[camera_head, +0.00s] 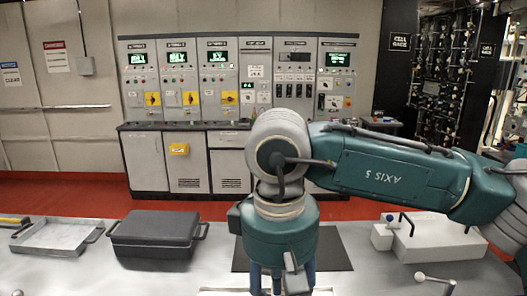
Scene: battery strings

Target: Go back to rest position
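My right arm, green and grey with "AXIS 5" on it, reaches in from the right across the middle of the view. Its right gripper (282,286) points down over the steel bench (352,282), in front of a dark mat (336,256). Only the upper part of the gripper shows. The fingertips run into the bottom edge of the picture, so I cannot tell whether it is open or holds anything. My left gripper is not in view.
A black lidded case (155,232) and a metal tray (60,236) stand on the bench at left. A white block (437,240) with a black handle is at right, partly under my arm. A lever knob (420,277) sits near the front right. Control cabinets (227,168) stand behind.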

